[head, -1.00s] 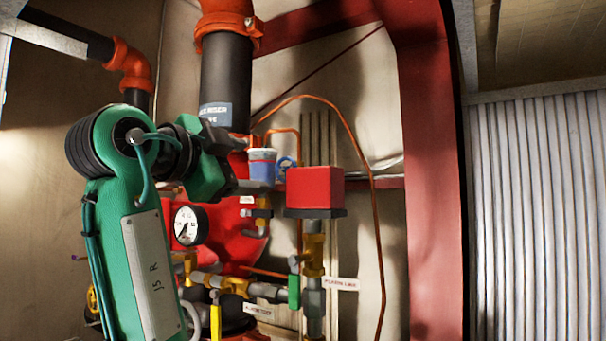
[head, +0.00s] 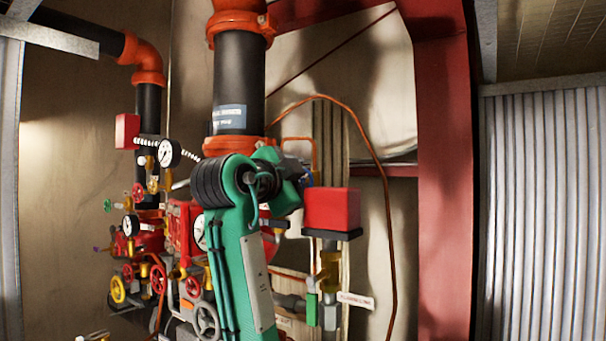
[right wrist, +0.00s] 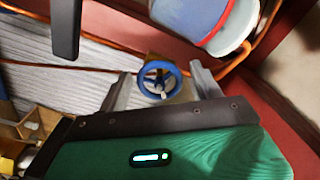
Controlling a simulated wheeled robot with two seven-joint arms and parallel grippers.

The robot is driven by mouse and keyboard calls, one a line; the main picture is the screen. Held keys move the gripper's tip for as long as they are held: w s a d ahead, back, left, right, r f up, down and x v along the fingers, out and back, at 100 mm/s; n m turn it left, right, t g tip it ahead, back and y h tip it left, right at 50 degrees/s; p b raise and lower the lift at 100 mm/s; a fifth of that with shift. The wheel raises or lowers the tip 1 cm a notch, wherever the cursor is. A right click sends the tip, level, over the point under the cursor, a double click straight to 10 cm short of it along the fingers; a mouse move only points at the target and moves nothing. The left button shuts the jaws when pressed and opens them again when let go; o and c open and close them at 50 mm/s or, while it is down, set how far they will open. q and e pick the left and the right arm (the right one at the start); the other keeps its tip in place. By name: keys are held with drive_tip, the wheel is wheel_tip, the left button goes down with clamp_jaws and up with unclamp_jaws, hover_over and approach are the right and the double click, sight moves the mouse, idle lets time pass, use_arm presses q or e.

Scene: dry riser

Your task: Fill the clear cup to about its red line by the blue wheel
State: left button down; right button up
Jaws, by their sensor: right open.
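The clear cup (right wrist: 200,18) shows at the top right of the right wrist view. It looks blue up to a red band and pale beyond it; I cannot tell the water level. In the head view my right arm hides it. The blue wheel (right wrist: 158,82) is centred in the right wrist view, and a sliver of it (head: 308,181) shows in the head view. My right gripper (right wrist: 160,70) is open, its grey fingers to either side of the wheel in the picture. I cannot tell whether they touch it. My left gripper is out of view.
A red box (head: 331,209) stands on a pipe just right of my right gripper. A thin copper tube (head: 385,215) arches behind it. A thick black pipe (head: 238,85) rises above. Gauges and several small valves crowd the left. A red steel column (head: 443,190) stands at right.

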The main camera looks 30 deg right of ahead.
drive_tip(key=shift+d+f, duration=0.1)
drive_tip(key=c, duration=1)
drive_tip(key=shift+f+b, duration=0.1)
drive_tip(key=shift+b, duration=0.4)
drive_tip(key=m+b, duration=0.2)
drive_tip(key=b, duration=0.1)
drive_tip(key=shift+f+m, duration=0.15)
drive_tip(key=shift+m, duration=0.25)
drive_tip(key=shift+r+m+b, duration=0.2)
drive_tip(key=shift+m+b, duration=0.25)
drive_tip(key=shift+m, duration=0.45)
drive_tip(key=o, duration=1)
